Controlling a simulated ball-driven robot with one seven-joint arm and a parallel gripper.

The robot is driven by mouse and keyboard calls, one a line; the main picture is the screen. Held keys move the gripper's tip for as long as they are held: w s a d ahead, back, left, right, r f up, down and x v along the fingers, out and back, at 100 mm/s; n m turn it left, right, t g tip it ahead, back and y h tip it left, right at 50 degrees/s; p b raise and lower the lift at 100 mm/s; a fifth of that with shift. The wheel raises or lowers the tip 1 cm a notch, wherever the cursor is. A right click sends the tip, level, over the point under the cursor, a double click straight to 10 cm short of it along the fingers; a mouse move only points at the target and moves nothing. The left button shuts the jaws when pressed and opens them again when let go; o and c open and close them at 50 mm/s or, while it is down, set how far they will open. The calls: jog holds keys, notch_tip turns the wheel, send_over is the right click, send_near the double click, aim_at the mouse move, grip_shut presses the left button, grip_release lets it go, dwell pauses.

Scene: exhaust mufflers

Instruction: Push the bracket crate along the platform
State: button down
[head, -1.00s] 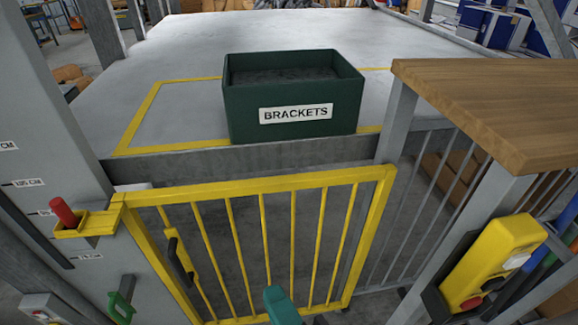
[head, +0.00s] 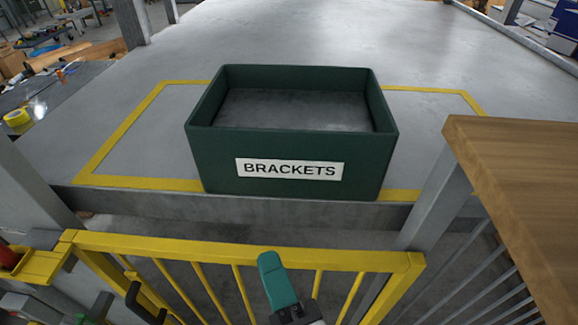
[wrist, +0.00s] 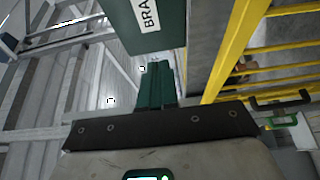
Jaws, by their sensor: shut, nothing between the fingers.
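The dark green bracket crate (head: 292,135) has a white BRACKETS label on its front. It sits upright at the front edge of the grey platform (head: 330,35), over the front line of a yellow marked rectangle. Its top is open and its inside looks empty. My gripper (head: 277,280) shows teal fingers, shut and empty, below and in front of the crate by the yellow gate, apart from the crate in the head view. In the wrist view the shut fingers (wrist: 157,85) point toward the crate's lower part (wrist: 158,25); contact cannot be told there.
A yellow gate (head: 240,245) stands across the front, below the platform edge. A wooden top (head: 520,190) juts in at right beside a grey post. A red-topped yellow latch holder (head: 25,265) is at left. The platform behind the crate is clear.

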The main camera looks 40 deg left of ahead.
jog(key=p, duration=0.2)
send_near(259, 176)
jog(key=a, duration=0.4)
jog(key=shift+w+a+r+p, duration=0.1)
jog(key=shift+w+a+p, duration=0.15)
jog(key=shift+w, duration=0.25)
jog(key=shift+w+a+p, duration=0.15)
jog(key=shift+w+p, duration=0.1)
jog(key=shift+w, duration=0.3)
jog(key=shift+w+a, duration=0.2)
jog(key=shift+w, duration=0.5)
